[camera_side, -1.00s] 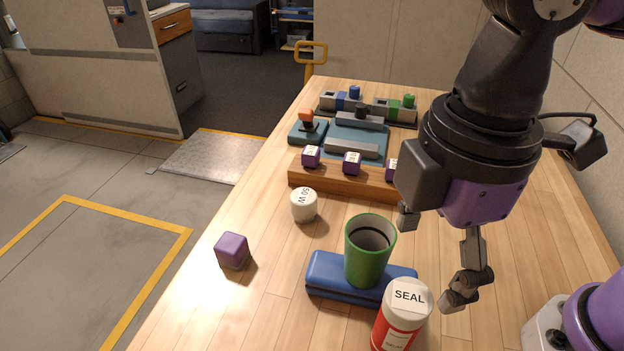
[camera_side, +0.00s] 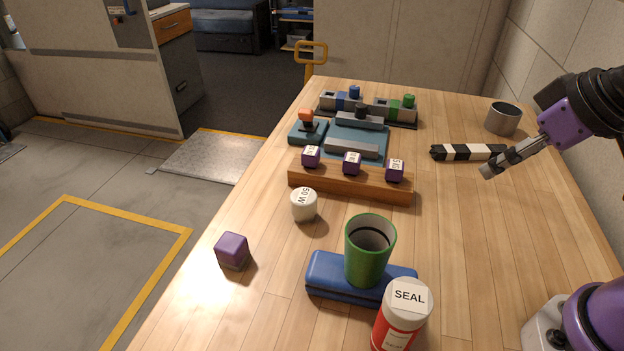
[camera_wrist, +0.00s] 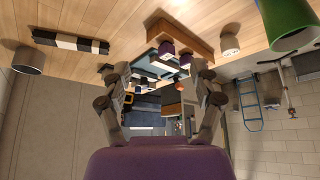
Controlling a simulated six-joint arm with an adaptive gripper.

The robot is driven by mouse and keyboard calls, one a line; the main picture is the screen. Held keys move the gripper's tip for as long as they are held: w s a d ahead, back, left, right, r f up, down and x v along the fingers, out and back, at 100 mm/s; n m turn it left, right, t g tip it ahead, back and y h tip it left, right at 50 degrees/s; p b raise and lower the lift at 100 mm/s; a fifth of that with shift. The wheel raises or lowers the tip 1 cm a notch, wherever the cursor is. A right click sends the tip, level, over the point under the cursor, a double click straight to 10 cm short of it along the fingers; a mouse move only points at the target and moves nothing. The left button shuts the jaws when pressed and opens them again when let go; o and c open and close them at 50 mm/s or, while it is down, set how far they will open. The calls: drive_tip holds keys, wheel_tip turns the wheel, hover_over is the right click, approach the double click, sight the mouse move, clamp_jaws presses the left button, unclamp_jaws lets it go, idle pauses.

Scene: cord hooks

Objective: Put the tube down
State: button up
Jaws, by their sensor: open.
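A red tube-like container (camera_side: 402,317) with a white lid marked SEAL stands upright at the near edge of the side view, beside the blue case. A black-and-white striped bar (camera_side: 468,152) lies flat on the table at the right; it also shows in the wrist view (camera_wrist: 70,41). I cannot tell which of these is the tube. My gripper (camera_side: 500,165) is at the right of the side view, near the bar's right end in the picture. In the wrist view my gripper (camera_wrist: 160,103) has its fingers spread with nothing between them.
A green cup (camera_side: 365,262) stands on the blue case (camera_side: 325,281). A grey cup (camera_side: 502,119) is at the back right. A white jar (camera_side: 304,205), a purple cube (camera_side: 232,250) and a wooden block (camera_side: 350,184) with purple cubes are further left. The table's right middle is clear.

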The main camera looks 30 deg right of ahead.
drive_tip(key=n+g+y, duration=1)
drive_tip(key=n+y, duration=0.3)
drive_tip(key=n, duration=0.8)
approach(400, 318)
wheel_tip(400, 318, down, 4)
drive_tip(key=d, duration=0.2)
drive_tip(key=shift+n, duration=0.3)
drive_tip(key=x, duration=0.4)
drive_tip(key=shift+w+a+f, duration=0.1)
drive_tip(key=shift+w+f, duration=0.15)
drive_tip(key=shift+f, duration=0.1)
drive_tip(key=shift+w+x, duration=0.1)
drive_tip(key=shift+x, duration=1.3)
drive_tip(key=shift+w+x, duration=0.15)
drive_tip(key=shift+x, duration=1.25)
drive_tip(key=c, duration=1.2)
drive_tip(key=shift+o, duration=0.2)
